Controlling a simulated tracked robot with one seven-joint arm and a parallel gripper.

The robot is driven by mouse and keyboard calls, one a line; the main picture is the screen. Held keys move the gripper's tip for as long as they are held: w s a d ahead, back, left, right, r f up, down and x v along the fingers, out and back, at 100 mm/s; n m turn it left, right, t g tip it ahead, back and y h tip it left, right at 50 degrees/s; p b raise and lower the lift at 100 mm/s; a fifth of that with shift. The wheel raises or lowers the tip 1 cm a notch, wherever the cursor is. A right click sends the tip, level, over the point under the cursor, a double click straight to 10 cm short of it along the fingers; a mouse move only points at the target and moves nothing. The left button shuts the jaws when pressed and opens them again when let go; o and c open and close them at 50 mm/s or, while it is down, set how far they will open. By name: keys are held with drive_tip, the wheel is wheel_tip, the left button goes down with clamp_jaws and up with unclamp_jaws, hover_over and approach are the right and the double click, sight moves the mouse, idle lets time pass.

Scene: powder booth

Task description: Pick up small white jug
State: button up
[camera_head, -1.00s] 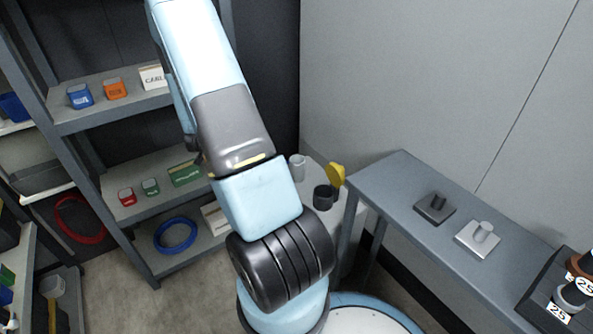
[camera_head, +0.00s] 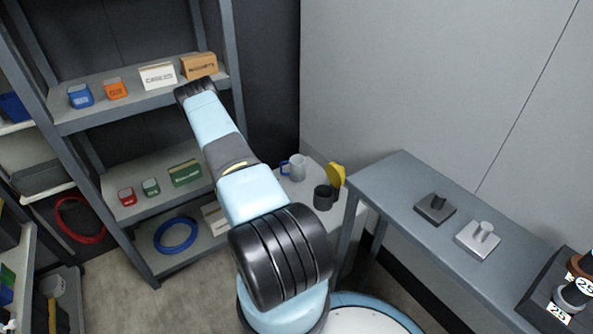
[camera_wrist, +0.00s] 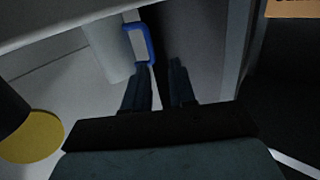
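The small white jug (camera_head: 298,168) with a blue handle stands upright on a light grey surface, right of my arm in the head view. In the wrist view the white jug (camera_wrist: 106,47) is at the upper left, its blue handle facing the middle. My gripper (camera_wrist: 159,70) shows in the wrist view as two dark fingers with a gap between them, open and empty. The handle is just beyond the fingertips in the picture, apart from them. The head view does not show my gripper's fingers.
A dark mug (camera_head: 323,197) and a yellow item (camera_head: 335,175) stand close by the jug. A shelf rack (camera_head: 130,110) with small boxes is at the left. A grey table (camera_head: 405,180) with two pegged blocks is at the right.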

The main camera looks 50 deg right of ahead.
sight(292, 169)
drive_tip(key=d, duration=0.2)
drive_tip(key=w+d+f, duration=0.1)
drive_tip(key=d, duration=0.1)
drive_tip(key=w+d, duration=0.1)
drive_tip(key=d, duration=0.2)
drive_tip(key=shift+w+d+f, duration=0.1)
drive_tip(key=shift+w+f, duration=0.05)
drive_tip(key=shift+f, duration=0.1)
drive_tip(key=shift+r+x, duration=0.15)
drive_tip(key=shift+x, duration=1.15)
drive_tip(key=shift+r+x, duration=0.15)
drive_tip(key=shift+x, duration=1.15)
drive_tip(key=shift+n, duration=0.3)
clamp_jaws()
